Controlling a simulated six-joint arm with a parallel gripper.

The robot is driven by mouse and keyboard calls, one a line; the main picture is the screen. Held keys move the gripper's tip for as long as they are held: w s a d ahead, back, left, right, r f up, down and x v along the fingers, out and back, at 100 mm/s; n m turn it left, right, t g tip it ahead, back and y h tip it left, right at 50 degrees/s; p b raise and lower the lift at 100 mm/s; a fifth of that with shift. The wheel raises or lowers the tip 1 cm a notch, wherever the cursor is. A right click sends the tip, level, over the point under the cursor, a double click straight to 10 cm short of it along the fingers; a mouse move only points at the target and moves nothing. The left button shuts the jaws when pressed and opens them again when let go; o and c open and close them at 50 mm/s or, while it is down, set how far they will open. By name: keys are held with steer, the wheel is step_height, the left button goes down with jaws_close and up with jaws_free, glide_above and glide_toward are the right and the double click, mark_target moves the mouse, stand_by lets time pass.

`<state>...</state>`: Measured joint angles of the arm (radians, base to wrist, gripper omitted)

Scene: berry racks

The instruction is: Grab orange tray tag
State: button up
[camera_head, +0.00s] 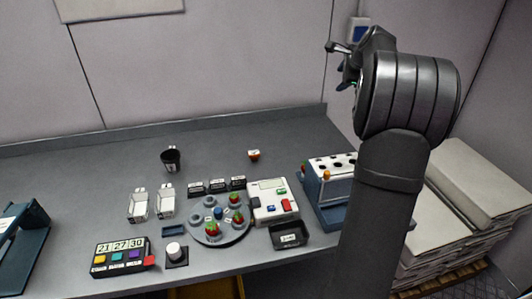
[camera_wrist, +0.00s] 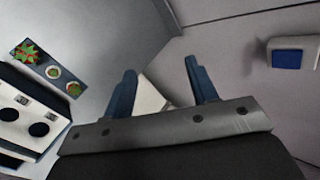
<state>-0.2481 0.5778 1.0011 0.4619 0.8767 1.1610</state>
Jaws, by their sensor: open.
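A small orange and white piece (camera_head: 254,154) sits alone on the back part of the grey bench in the head view. Another small orange piece (camera_head: 326,174) shows at the left end of the white-topped rack. I cannot tell which is the orange tray tag, and neither is clear in the wrist view. My gripper (camera_head: 341,62) is raised high above the bench at the right, well apart from both. In the wrist view my gripper (camera_wrist: 163,84) has its two blue fingers spread, with nothing between them.
The white-topped holed rack (camera_head: 336,166) stands on the bench's right side and shows in the wrist view (camera_wrist: 22,118). A round carousel (camera_head: 224,237) with berries, a white device (camera_head: 272,201) and a black tray (camera_head: 289,235) crowd the front. The bench's back strip is mostly clear.

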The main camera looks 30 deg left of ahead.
steer(key=s+a+f+n+g+h, duration=0.1)
steer(key=s+a+f+g, duration=0.15)
steer(key=a, duration=0.45)
steer(key=s+a+f+n+g+h, duration=0.1)
steer(key=s+a+f+n+g, duration=0.15)
steer(key=a, duration=0.55)
steer(key=g+h, duration=0.2)
steer(key=h, duration=0.2)
glide_above(254, 153)
step_height(254, 153, down, 3)
step_height(254, 153, down, 21)
steer(key=shift+w+a+r, duration=0.1)
steer(key=c, duration=1)
